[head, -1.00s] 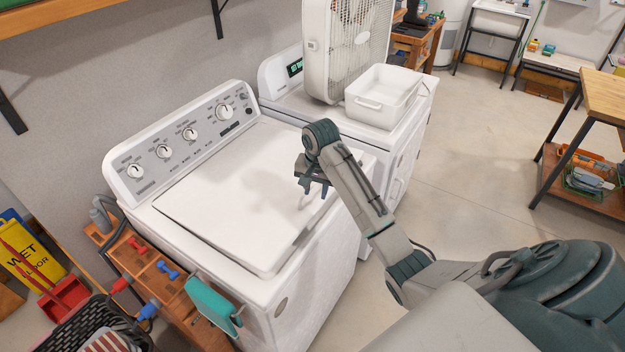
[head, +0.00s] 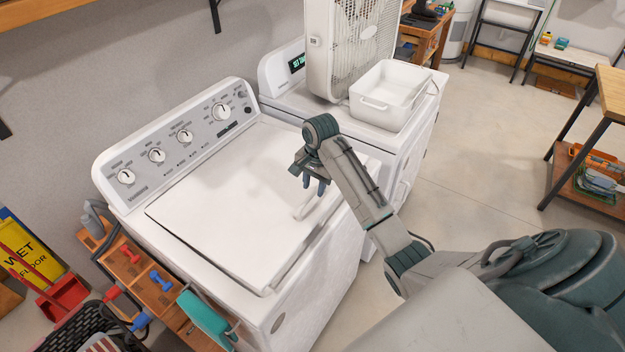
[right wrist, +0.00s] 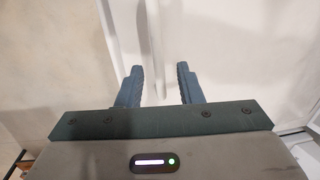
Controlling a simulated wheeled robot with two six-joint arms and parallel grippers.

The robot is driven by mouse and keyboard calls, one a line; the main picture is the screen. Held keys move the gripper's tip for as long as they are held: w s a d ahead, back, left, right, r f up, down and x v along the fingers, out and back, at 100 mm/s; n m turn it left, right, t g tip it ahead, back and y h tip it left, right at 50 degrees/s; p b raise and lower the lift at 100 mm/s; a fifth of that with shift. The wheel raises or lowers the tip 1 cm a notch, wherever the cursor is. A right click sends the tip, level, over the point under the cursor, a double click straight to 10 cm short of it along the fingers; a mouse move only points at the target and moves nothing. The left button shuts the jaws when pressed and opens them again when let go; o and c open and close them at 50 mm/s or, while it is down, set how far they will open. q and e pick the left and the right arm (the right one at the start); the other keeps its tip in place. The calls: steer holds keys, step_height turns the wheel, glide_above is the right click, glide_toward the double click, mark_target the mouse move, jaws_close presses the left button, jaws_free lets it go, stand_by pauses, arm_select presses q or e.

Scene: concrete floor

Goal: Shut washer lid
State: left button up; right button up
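The white washer (head: 300,310) stands in the middle of the head view with its knob panel along the back. Its flat lid (head: 225,200) lies down over the top, or very nearly so; I cannot tell whether it is fully seated. My right gripper (head: 314,188) is above the lid's right front part, fingers pointing down. In the right wrist view its two fingers (right wrist: 158,88) are apart with nothing between them, over the white lid surface and a pale handle-like strip (right wrist: 156,45). My left gripper is not in view.
A second white machine (head: 425,110) stands to the right with a box fan (head: 348,45) and a white basin (head: 388,95) on it. A wooden rack with small dumbbells (head: 160,285) is at the washer's left. Open concrete floor (head: 470,150) lies to the right.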

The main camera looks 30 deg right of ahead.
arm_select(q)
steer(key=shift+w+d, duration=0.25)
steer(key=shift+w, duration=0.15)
arm_select(e)
steer(key=shift+s+a+f, duration=0.1)
steer(key=shift+a+f, duration=0.2)
steer(key=shift+f, duration=0.35)
steer(key=shift+d, duration=0.1)
